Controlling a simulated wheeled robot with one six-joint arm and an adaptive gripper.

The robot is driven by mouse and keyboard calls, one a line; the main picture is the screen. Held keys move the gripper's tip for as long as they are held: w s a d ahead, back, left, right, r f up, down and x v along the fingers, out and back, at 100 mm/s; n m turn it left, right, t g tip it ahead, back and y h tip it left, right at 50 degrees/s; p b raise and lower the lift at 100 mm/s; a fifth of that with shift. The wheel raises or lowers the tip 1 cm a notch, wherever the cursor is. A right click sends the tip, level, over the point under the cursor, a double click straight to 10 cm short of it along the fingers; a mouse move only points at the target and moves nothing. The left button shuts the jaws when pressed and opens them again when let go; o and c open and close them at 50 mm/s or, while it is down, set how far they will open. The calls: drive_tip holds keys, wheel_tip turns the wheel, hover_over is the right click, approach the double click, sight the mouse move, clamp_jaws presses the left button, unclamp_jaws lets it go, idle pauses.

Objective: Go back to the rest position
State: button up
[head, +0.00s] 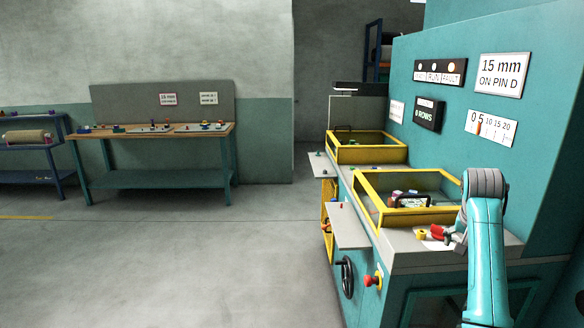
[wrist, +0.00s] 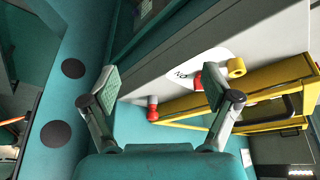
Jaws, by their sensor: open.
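My gripper (wrist: 160,87) is open in the wrist view, with its two padded fingers spread wide and nothing between them. Beyond the fingers are the machine's teal side and grey ledge; no contact with them shows. In the head view my teal arm (head: 485,245) rises at the right, in front of the machine (head: 550,120).
A yellow-framed guard (head: 365,195) stands on the machine. Beside it on the ledge are a yellow ring (head: 421,235) and a red part (head: 438,231). A red knob (head: 370,280) and a black handwheel (head: 346,277) stick out in front. The floor at left is clear, before a workbench (head: 160,134).

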drive_tip(key=s+a+f+n+t, duration=0.1)
drive_tip(key=s+a+f, duration=0.15)
drive_tip(key=f, duration=0.55)
drive_tip(key=s+a+f+n+t, duration=0.1)
drive_tip(key=s+a+f, duration=0.15)
drive_tip(key=f, duration=0.55)
drive_tip(key=s+a+f+n+t, duration=0.1)
drive_tip(key=a+f, duration=0.2)
drive_tip(key=f, duration=0.6)
drive_tip(key=s+a+f+n+t, duration=0.1)
drive_tip(key=s+a+f, duration=0.3)
drive_tip(key=s+f, duration=0.3)
drive_tip(key=s+a+f+n+t, duration=0.1)
drive_tip(key=s+a+f, duration=0.4)
drive_tip(key=s, duration=0.3)
drive_tip(key=s+a+r+n+t+y, duration=0.15)
drive_tip(key=s+a, duration=0.25)
drive_tip(key=s, duration=0.7)
drive_tip(key=s+a+f+t, duration=0.1)
drive_tip(key=s+a+t, duration=0.15)
drive_tip(key=s, duration=0.75)
drive_tip(key=s+a+r+n+t+y, duration=0.1)
drive_tip(key=s+a+r, duration=0.1)
drive_tip(key=s+r, duration=0.7)
drive_tip(key=s+a+r+n+t, duration=0.1)
drive_tip(key=s+a+r, duration=0.1)
drive_tip(key=s+r, duration=0.7)
drive_tip(key=shift+s+y, duration=0.35)
